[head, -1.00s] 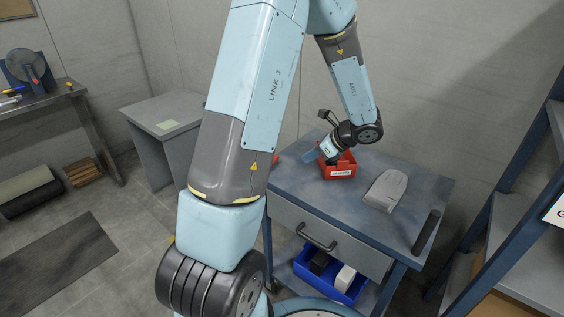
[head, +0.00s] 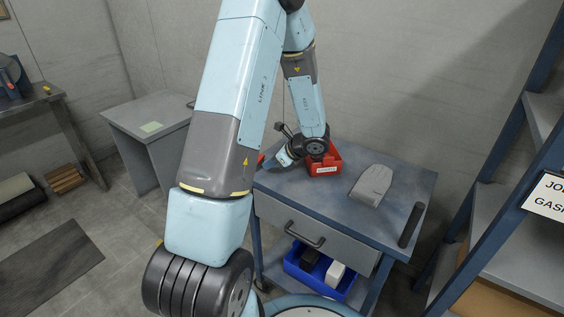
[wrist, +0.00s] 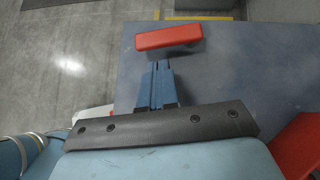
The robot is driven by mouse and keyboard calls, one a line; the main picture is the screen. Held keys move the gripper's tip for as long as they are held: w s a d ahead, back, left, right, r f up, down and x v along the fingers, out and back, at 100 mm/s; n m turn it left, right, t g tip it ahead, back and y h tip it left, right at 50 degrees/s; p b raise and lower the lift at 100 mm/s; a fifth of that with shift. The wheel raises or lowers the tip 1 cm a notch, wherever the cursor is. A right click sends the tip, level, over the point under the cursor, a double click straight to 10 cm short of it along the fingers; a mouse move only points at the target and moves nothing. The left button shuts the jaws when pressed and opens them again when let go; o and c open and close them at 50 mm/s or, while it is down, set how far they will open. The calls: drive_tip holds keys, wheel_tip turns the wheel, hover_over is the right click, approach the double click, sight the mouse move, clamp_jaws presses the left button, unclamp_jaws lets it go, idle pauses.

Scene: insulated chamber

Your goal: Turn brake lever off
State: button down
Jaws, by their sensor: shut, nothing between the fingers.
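A red bar-shaped handle (wrist: 168,39), which looks like the brake lever's grip, shows in the wrist view over the cart's edge. Only a small bit of red (head: 261,158) shows in the head view, mostly hidden behind my gripper. My gripper (head: 270,167) is low over the cart's back left corner, pointing left and down. In the wrist view my gripper's fingers (wrist: 156,66) are together and empty, their tips just short of the red handle with a small gap in the picture. The lever's base and pivot are not visible.
A red bin (head: 324,170) stands on the cart top (head: 330,197), right beside my wrist. A grey wedge-shaped object (head: 372,184) and a black bar (head: 411,225) lie further right. A grey side table (head: 150,115) is left of the cart. A blue shelf (head: 500,190) stands at the right.

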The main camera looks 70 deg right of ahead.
drive_tip(key=shift+w+d, duration=0.1)
drive_tip(key=shift+w, duration=0.7)
drive_tip(key=shift+w, duration=0.1)
drive_tip(key=shift+w+a, duration=0.3)
drive_tip(key=shift+w, duration=0.55)
drive_tip(key=shift+s+d, duration=0.5)
drive_tip(key=shift+s, duration=0.3)
drive_tip(key=s, duration=0.2)
drive_tip(key=s+a, duration=0.1)
drive_tip(key=shift+s, duration=0.35)
drive_tip(key=a+v, duration=0.1)
drive_tip(key=v, duration=0.8)
drive_tip(key=shift+s+a+r, duration=0.2)
drive_tip(key=shift+a+r, duration=0.1)
